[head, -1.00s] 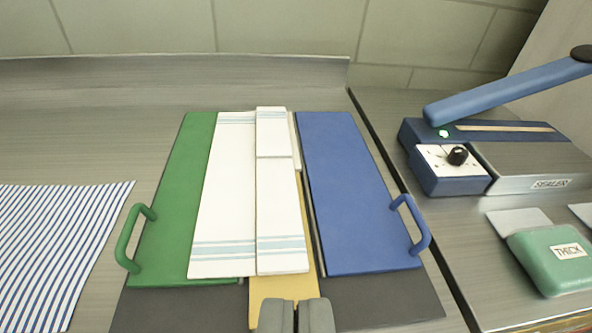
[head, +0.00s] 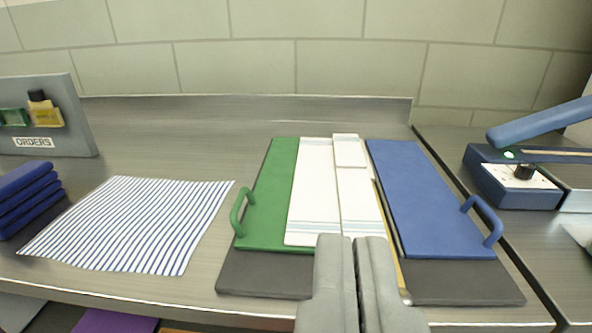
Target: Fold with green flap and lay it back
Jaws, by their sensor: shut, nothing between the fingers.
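The green flap (head: 268,195) lies flat on the left of the dark folding board (head: 262,277), with its green handle (head: 240,212) at its left edge. A white cloth with pale blue stripes (head: 317,195) lies partly on the green flap and over the middle of the board. Its right part is a narrower folded layer. The blue flap (head: 428,200) lies flat on the right with a blue handle (head: 484,221). My gripper (head: 354,240) is shut and empty at the front of the board, covering the cloth's near edge and part of the yellow middle panel.
A blue-striped cloth (head: 130,222) lies flat on the steel counter at left. Folded dark blue cloths (head: 27,197) and an ORDERS stand (head: 48,120) are at far left. A sealer (head: 515,180) stands at right. Bare counter lies behind the board.

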